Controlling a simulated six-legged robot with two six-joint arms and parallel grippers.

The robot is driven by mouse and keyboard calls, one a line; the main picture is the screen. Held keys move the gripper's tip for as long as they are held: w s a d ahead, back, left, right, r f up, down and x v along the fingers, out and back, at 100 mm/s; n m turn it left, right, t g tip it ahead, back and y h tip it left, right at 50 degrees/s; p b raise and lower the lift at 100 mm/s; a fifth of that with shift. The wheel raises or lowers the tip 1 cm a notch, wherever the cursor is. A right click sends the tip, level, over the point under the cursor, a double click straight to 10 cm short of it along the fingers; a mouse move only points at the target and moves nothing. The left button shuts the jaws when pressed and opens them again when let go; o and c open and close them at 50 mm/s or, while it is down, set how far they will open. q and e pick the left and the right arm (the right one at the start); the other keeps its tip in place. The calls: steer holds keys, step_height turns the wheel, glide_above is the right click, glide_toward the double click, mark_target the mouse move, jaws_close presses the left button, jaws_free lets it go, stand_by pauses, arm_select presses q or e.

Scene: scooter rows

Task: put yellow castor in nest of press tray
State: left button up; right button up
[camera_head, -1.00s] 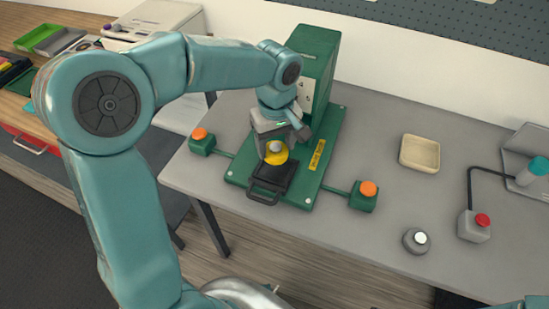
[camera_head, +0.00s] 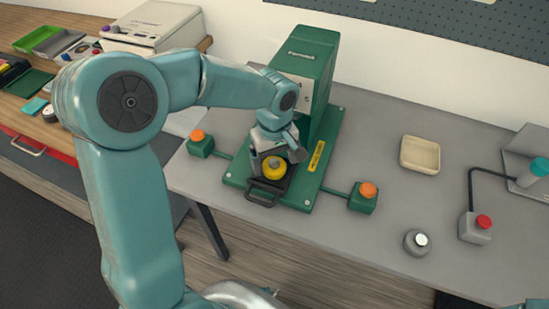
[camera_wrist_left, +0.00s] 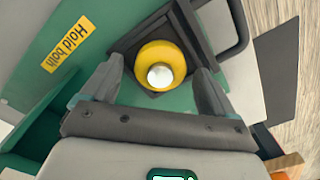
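The yellow castor (camera_head: 274,166) with a pale round centre sits on the black press tray (camera_head: 268,188), in front of the green press. In the left wrist view the castor (camera_wrist_left: 160,66) is inside the tray's dark square frame (camera_wrist_left: 135,42); whether it is fully seated in the nest cannot be told. My left gripper (camera_head: 272,157) is low over the tray. In the left wrist view its two fingers (camera_wrist_left: 160,72) stand apart on either side of the castor, with gaps showing. My right gripper is not in view.
The green press (camera_head: 306,70) rises just behind my left gripper. Orange buttons (camera_head: 197,136) flank its base, another being at right (camera_head: 368,190). A wooden dish (camera_head: 420,154), a grey knob (camera_head: 416,241) and a red-button box (camera_head: 475,227) stand right. Bare grey tabletop lies between.

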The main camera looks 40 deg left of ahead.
mark_target(274, 163)
arm_select(q)
steer(key=shift+r, duration=0.3)
step_height(274, 163, up, 12)
steer(key=p, duration=0.1)
steer(key=shift+s+f, duration=0.1)
steer(key=shift+f, duration=0.05)
stand_by(0.6)
